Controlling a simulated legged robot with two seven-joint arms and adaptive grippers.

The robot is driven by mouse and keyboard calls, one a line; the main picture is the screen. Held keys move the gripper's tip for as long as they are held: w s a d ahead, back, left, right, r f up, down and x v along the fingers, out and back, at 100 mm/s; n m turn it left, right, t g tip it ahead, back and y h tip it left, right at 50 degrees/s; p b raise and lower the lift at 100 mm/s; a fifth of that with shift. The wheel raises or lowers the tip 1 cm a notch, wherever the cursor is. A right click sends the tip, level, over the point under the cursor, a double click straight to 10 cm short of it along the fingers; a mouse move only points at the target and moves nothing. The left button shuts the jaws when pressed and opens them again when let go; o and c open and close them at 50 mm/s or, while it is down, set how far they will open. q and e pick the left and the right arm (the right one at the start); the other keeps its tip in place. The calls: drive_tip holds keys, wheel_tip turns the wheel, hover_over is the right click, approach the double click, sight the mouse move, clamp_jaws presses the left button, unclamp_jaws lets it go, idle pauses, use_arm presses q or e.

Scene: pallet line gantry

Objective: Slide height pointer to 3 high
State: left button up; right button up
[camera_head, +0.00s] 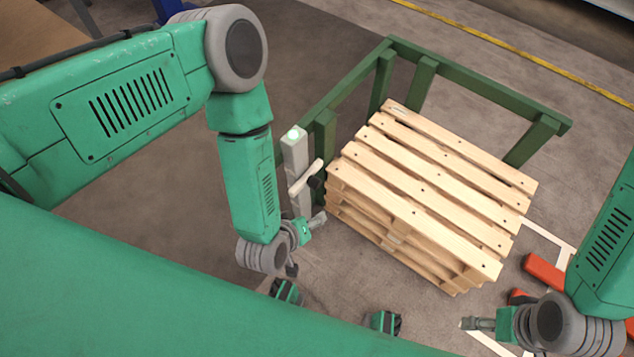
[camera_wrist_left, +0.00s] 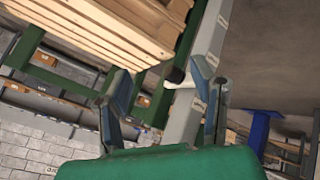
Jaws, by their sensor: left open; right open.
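A grey upright post (camera_head: 297,150) with a pale green lamp on top stands beside the pallet stack, at the green frame's left corner. A whitish pointer arm (camera_head: 303,179) with a black knob (camera_head: 314,181) sticks out from its upper part. My left gripper (camera_head: 320,219) is open, low beside the post and below the pointer in the head view. In the left wrist view the labelled post (camera_wrist_left: 212,40) runs past the right finger, and the black knob (camera_wrist_left: 176,75) shows between the open fingers. I cannot tell whether they touch. My right gripper (camera_head: 470,323) is open and empty at lower right.
A stack of wooden pallets (camera_head: 430,190) stands inside a green guard frame (camera_head: 480,79). Red blocks (camera_head: 543,270) and white floor lines lie near my right arm. A yellow line crosses the floor behind. The floor left of the post is clear.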

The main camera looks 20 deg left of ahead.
sight(316, 189)
use_arm(q)
drive_tip(key=w+d+f+n+t+y+b, duration=0.25)
drive_tip(key=w+d+f+n+t, duration=0.2)
drive_tip(key=n, duration=0.45)
drive_tip(key=w+a+n+y+b, duration=0.1)
drive_tip(key=w+a+n+y, duration=0.1)
drive_tip(key=w+a+f+n+t+y+b, duration=0.1)
drive_tip(key=w+a+n+y+b, duration=0.1)
drive_tip(key=w, duration=0.1)
drive_tip(key=w+a+n+t+y+b, duration=0.1)
drive_tip(key=w+a+n+y, duration=0.1)
drive_tip(key=w+n, duration=0.1)
drive_tip(key=shift+a+f+y, duration=0.2)
drive_tip(key=shift+f+y, duration=0.15)
drive_tip(key=shift+f, duration=0.05)
drive_tip(key=shift+w+a, duration=0.15)
drive_tip(key=shift+w, duration=0.4)
drive_tip(key=shift+w+a, duration=0.1)
use_arm(e)
wheel_tip(316, 189, down, 7)
drive_tip(key=shift+a, duration=0.3)
